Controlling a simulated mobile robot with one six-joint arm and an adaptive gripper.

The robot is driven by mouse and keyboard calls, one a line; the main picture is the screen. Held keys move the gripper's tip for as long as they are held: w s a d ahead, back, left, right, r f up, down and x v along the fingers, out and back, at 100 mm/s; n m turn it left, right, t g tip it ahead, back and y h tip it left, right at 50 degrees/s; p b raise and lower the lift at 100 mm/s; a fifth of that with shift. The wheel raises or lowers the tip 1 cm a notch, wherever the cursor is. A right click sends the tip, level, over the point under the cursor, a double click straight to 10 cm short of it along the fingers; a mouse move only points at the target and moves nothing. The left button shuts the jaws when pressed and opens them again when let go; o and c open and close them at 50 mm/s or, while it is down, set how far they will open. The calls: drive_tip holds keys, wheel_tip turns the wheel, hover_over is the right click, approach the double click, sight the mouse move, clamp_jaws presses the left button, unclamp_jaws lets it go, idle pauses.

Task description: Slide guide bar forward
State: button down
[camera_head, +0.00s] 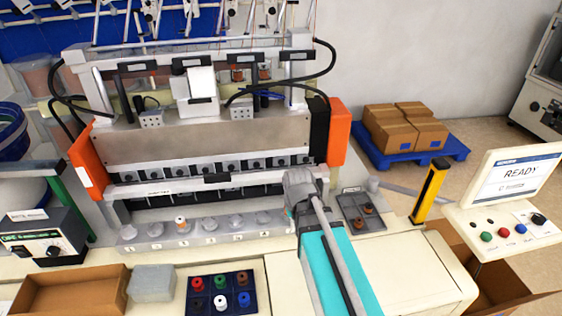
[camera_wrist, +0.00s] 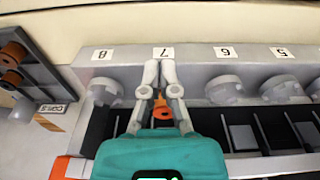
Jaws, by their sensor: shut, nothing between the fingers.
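The guide bar (camera_head: 265,176) appears to be the long pale bar across the machine front in the head view. It has a black grip (camera_head: 217,179) at its middle and sits just below a row of dark square blocks. My gripper (camera_wrist: 160,70) is shut and empty in the wrist view, its fingertips over the ledge by the label 7. An orange part (camera_wrist: 162,111) shows behind the fingers, apart from their grasp. In the head view my wrist hides the fingertips and the bar's right end is close to it.
A ledge with several round grey knobs (camera_head: 237,221) runs in front of the bar. Orange end guards (camera_head: 338,132) flank the machine. A small dark tray (camera_head: 347,204) lies right of my wrist. A yellow post (camera_head: 430,190) and a READY screen (camera_head: 515,178) stand farther right.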

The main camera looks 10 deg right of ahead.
drive_tip(key=w+r+t+p, duration=0.1)
drive_tip(key=w+r+p, duration=0.3)
drive_tip(key=w+r, duration=0.1)
drive_tip(key=w+r+t+p, duration=0.1)
drive_tip(key=w+r+p, duration=0.4)
drive_tip(key=w, duration=0.1)
drive_tip(key=w+r+p, duration=0.4)
drive_tip(key=w+r, duration=0.1)
drive_tip(key=shift+w+a+r+t, duration=0.2)
drive_tip(key=shift+a+r+t, duration=0.1)
drive_tip(key=shift+r+t, duration=0.1)
drive_tip(key=shift+f, duration=0.2)
drive_tip(key=b+x, duration=0.9)
drive_tip(key=shift+f, duration=0.3)
drive_tip(key=shift+w, duration=0.15)
